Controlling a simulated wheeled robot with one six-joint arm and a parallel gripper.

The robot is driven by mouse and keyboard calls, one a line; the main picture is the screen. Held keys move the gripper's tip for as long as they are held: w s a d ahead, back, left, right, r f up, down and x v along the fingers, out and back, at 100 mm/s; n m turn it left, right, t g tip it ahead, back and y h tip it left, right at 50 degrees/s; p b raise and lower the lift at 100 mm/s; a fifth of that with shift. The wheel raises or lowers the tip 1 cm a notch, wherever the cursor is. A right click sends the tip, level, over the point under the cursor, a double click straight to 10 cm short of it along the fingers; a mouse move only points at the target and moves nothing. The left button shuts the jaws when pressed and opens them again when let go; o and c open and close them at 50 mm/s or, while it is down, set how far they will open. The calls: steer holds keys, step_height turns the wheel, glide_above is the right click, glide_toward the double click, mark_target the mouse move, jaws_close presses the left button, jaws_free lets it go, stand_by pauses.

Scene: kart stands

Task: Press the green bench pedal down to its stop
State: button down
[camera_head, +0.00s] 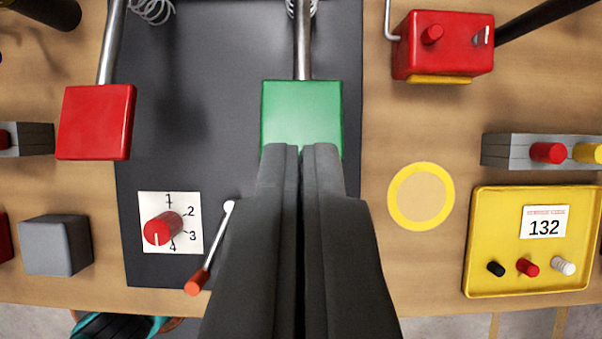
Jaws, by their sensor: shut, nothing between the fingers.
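The green pedal (302,110) is a square plate on a metal rod over the dark mat, at the upper middle of the view. A coil spring shows at the top beside its rod. My gripper (300,150) is shut and empty, pointing up the picture. Its fingertips overlap the lower edge of the green plate. I cannot tell whether they touch it or hang above it. The fingers hide the plate's lower middle edge. How far the pedal is pressed cannot be told from this view.
A red pedal (96,122) stands to the left. A red knob (162,228) on a numbered dial and an orange-tipped lever (210,250) lie left of my fingers. At right are a red box (443,45), a yellow ring (393,197) and a yellow tray (480,240).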

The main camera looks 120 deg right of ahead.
glide_above(301, 111)
steer(key=f, duration=0.3)
steer(key=d+f, duration=0.1)
steer(key=f, duration=0.1)
steer(key=shift+s+f, duration=0.25)
steer(key=shift+s, duration=0.05)
steer(key=f, duration=0.3)
steer(key=shift+s+d, duration=0.2)
steer(key=shift+d+f, duration=0.1)
steer(key=shift+f, duration=0.45)
